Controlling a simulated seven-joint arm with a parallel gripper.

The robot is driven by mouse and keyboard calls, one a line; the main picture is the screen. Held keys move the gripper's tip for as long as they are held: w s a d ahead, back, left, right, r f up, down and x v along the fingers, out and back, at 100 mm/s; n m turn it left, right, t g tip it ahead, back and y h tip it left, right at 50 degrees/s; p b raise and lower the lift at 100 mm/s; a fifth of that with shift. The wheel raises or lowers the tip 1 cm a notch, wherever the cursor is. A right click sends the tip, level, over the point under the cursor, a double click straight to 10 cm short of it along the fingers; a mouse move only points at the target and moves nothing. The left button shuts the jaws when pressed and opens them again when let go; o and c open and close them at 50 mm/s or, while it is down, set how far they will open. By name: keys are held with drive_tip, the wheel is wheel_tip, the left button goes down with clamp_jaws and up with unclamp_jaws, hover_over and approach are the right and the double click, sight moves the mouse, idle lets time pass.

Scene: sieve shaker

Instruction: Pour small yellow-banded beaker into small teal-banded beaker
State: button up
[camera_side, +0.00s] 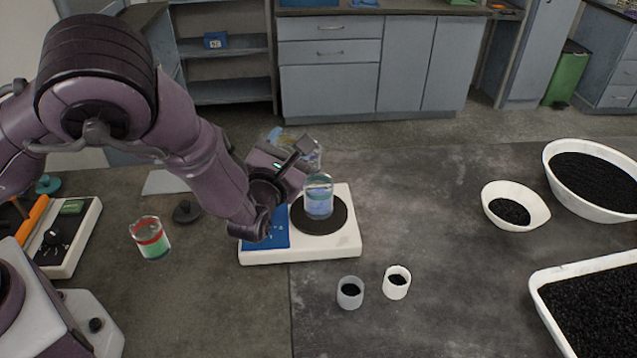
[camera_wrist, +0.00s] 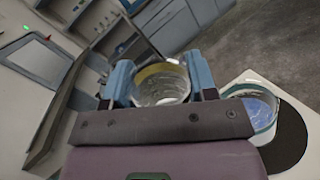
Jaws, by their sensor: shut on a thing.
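The yellow-banded beaker (camera_wrist: 162,84) sits between the two blue fingers of my gripper (camera_wrist: 160,88) in the wrist view, and my gripper is shut on it. In the side view my gripper partly hides the beaker, held in the air just above and behind the scale; its exact tilt is hard to tell. The teal-banded beaker (camera_side: 318,199) stands upright on the scale's round black plate and holds blue contents. It also shows in the wrist view (camera_wrist: 262,108), right of the held beaker. Whether the two beakers touch cannot be told.
The white scale (camera_side: 345,242) has a blue panel at its left. A red-banded beaker (camera_side: 151,240) with green contents stands left. Two small cups (camera_side: 350,293) of black grains stand in front. White bowls (camera_side: 515,207) and a tray (camera_side: 585,268) of black grains are right.

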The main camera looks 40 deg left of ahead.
drive_tip(key=a+f+n, duration=0.2)
drive_tip(key=f, duration=0.1)
drive_tip(key=shift+s+a+n+g, duration=0.15)
drive_tip(key=shift+s+n+g, duration=0.15)
drive_tip(key=shift+s, duration=0.05)
drive_tip(key=shift+a+f+n, duration=0.2)
drive_tip(key=shift+a+n, duration=0.05)
drive_tip(key=shift+n, duration=0.15)
drive_tip(key=shift+s+a+f+n, duration=0.15)
drive_tip(key=shift+s+a+n, duration=0.1)
drive_tip(key=shift+a+n, duration=0.55)
drive_tip(key=shift+d, duration=0.15)
